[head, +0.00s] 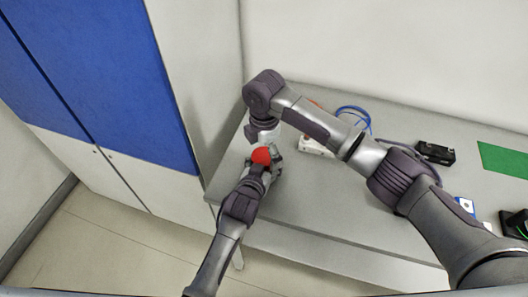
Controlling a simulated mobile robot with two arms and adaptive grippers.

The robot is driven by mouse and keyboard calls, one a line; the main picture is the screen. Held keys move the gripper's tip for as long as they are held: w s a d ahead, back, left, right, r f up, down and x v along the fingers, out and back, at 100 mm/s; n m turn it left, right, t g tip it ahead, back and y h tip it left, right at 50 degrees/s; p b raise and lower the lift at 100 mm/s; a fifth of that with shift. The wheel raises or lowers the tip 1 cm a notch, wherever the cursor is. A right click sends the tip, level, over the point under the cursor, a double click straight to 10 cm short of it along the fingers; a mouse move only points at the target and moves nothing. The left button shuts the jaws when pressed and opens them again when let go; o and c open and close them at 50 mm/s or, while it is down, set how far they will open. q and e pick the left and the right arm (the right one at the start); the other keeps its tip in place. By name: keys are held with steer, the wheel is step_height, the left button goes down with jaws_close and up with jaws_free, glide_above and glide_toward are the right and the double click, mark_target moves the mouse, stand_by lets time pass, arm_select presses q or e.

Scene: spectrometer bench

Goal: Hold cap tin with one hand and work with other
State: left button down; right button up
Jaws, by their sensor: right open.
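A round red object (261,156), which looks like the cap tin, is at the left end of the grey bench. My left gripper (263,169) comes up from below and is right at the red object, with finger parts beside it. The view does not show clearly whether it grips the object. My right gripper (264,136) points down from above, just behind the red object. It is open, and its fingertips are partly hidden by the red object and the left gripper.
The grey bench (330,225) has a white device (316,147), a blue cable (358,113), a black box (435,153) and a green mat (503,160). A blue and white cabinet (110,75) stands at the left. My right arm spans the bench and hides part of it.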

step_height(320, 180, up, 4)
steer(key=shift+r, duration=0.1)
steer(key=shift+c, duration=0.4)
step_height(320, 180, up, 2)
steer(key=shift+w+r+n, duration=0.1)
steer(key=shift+w+n, duration=0.05)
steer(key=shift+n, duration=0.85)
steer(key=shift+d+r+n, duration=0.1)
steer(key=shift+r+n, duration=0.45)
steer(key=shift+n, duration=0.15)
steer(key=shift+f, duration=4)
